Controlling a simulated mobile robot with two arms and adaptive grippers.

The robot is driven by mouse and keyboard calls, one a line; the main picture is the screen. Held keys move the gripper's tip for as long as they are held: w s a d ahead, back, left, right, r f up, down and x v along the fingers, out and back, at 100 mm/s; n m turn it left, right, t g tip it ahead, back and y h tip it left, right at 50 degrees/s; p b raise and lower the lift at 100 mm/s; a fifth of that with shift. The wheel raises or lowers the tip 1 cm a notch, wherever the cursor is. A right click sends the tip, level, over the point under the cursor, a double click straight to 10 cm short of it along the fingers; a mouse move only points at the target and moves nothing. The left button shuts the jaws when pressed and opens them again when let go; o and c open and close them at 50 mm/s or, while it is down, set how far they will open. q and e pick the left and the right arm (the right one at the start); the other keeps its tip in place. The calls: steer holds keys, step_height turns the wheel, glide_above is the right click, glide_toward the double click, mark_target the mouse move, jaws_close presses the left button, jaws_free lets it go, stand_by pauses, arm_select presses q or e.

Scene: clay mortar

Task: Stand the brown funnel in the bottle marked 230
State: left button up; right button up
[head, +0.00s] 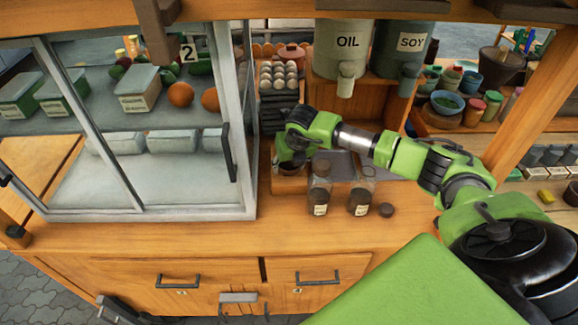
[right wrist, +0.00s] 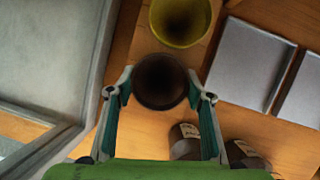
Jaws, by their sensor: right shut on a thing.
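My right gripper (head: 290,160) reaches in from the right over the counter. In the right wrist view its two fingers (right wrist: 160,88) are shut on the brown funnel (right wrist: 160,76), one on each side, and I look into its dark, round mouth. In the head view the brown funnel (head: 290,169) shows only partly under the gripper, at a wooden stand; I cannot tell whether it touches it. Two labelled glass bottles, a left one (head: 320,190) and a right one (head: 360,197), stand to its right. Their labels are too small to read. My left gripper is not in view.
A yellow funnel-like vessel (right wrist: 181,20) sits just beyond the brown one. A loose dark cap (head: 386,210) lies right of the bottles. A glass case (head: 236,165) stands close on the left. OIL (head: 340,42) and SOY (head: 403,45) dispensers stand behind. The front counter strip is clear.

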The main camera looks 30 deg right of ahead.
step_height(320, 180, up, 9)
steer(key=b, duration=0.2)
steer(key=shift+r+b, duration=0.2)
steer(key=shift+b, duration=0.2)
steer(key=shift+r+p, duration=1.3)
steer(key=shift+r, duration=1.45)
